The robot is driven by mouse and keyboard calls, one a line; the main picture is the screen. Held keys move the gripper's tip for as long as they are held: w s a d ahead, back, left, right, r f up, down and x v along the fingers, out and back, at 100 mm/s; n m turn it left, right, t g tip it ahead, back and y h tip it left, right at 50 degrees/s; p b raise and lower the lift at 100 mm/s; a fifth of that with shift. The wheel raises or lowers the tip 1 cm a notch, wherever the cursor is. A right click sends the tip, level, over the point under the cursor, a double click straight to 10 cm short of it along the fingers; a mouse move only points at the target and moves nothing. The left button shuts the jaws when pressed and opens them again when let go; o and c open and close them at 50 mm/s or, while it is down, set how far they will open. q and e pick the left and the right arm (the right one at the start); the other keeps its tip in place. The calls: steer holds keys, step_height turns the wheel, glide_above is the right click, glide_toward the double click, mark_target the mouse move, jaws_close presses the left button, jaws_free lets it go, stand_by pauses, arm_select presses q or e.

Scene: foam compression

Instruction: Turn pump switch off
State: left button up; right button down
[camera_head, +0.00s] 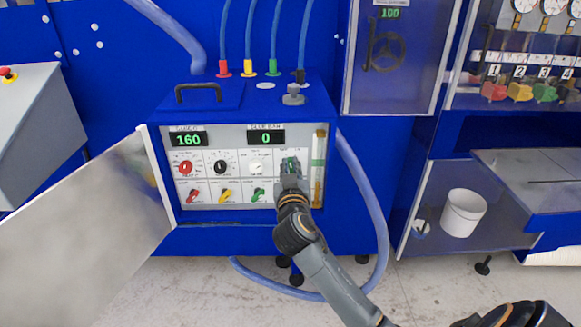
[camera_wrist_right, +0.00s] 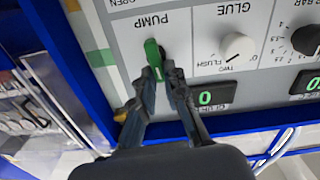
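The pump switch is a green lever under the label PUMP on the grey panel, and it shows in the wrist view (camera_wrist_right: 152,52). It stands nearly along the picture's vertical, slightly tilted. My right gripper (camera_wrist_right: 166,70) is at the switch, its fingertips close together at the lever's near end. One fingertip overlaps the lever; whether the fingers grip it I cannot tell. In the head view the right gripper (camera_head: 290,178) covers much of the switch, and only some green shows. My left gripper is not in view.
A white glue knob (camera_wrist_right: 238,46) sits beside the pump switch. Red, yellow and green switches (camera_head: 258,195) lie in the row below. The open cabinet door (camera_head: 85,240) stands to the left. A blue hose (camera_head: 372,200) loops at the right. A white bucket (camera_head: 462,212) stands farther right.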

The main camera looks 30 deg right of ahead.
steer(key=shift+w+a+n+p, duration=0.15)
steer(key=shift+n+p, duration=0.5)
steer(key=shift+n, duration=0.55)
steer(key=shift+a+f+n+p, duration=0.1)
steer(key=shift+n+p, duration=0.2)
steer(key=shift+n, duration=0.8)
steer(key=c, duration=1.4)
jaws_free()
steer(key=v, duration=1.2)
